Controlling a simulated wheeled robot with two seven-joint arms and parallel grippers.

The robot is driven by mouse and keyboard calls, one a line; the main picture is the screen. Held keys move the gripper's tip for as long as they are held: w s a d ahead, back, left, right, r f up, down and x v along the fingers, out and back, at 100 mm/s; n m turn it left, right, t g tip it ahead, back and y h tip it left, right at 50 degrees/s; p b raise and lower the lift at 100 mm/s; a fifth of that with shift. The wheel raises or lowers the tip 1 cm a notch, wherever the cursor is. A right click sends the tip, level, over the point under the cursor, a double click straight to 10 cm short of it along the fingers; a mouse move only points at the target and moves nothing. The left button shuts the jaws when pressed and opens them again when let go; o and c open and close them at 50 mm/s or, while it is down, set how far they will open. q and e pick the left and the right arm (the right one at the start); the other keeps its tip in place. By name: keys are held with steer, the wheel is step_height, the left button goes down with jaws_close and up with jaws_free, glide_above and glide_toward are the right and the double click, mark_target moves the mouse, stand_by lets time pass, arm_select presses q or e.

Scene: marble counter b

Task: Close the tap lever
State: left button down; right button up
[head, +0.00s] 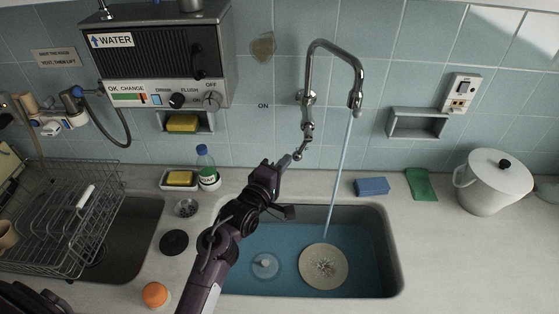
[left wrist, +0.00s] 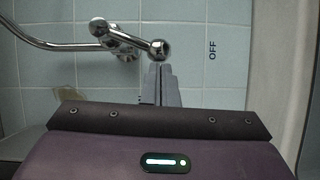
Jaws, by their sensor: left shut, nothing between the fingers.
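The chrome tap (head: 335,48) is on the tiled wall above the sink, and water runs from its spout into the basin. Its lever (head: 307,138) hangs below the tap body and ends in a ball (head: 298,155). My left gripper (head: 287,161) is shut and empty, its tips close to the ball. In the left wrist view the shut fingers (left wrist: 160,84) point at the ball (left wrist: 160,48); I cannot tell whether they touch. An ON label (head: 263,105) is on the wall left of the tap. An OFF label (left wrist: 212,50) shows in the left wrist view.
The sink basin (head: 393,250) holds blue-tinted water and a round plate (head: 309,270). A water heater (head: 165,60) hangs at upper left, with a dish rack (head: 80,215) below. A blue sponge (head: 372,187), a green cloth (head: 420,184) and a white pot (head: 490,190) stand right of the tap.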

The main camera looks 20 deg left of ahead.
arm_select(q)
steer(key=shift+w+d+f, duration=0.2)
steer(key=shift+d+f, duration=0.15)
steer(key=shift+d, duration=0.25)
steer(key=shift+w+d+f, duration=0.2)
steer(key=shift+d+f, duration=0.15)
steer(key=shift+d, duration=0.2)
arm_select(e)
steer(key=shift+d+r, duration=0.1)
steer(key=shift+r, duration=0.15)
arm_select(q)
steer(key=shift+d+p, duration=0.1)
steer(key=shift+p, duration=0.2)
steer(key=shift+f, duration=0.15)
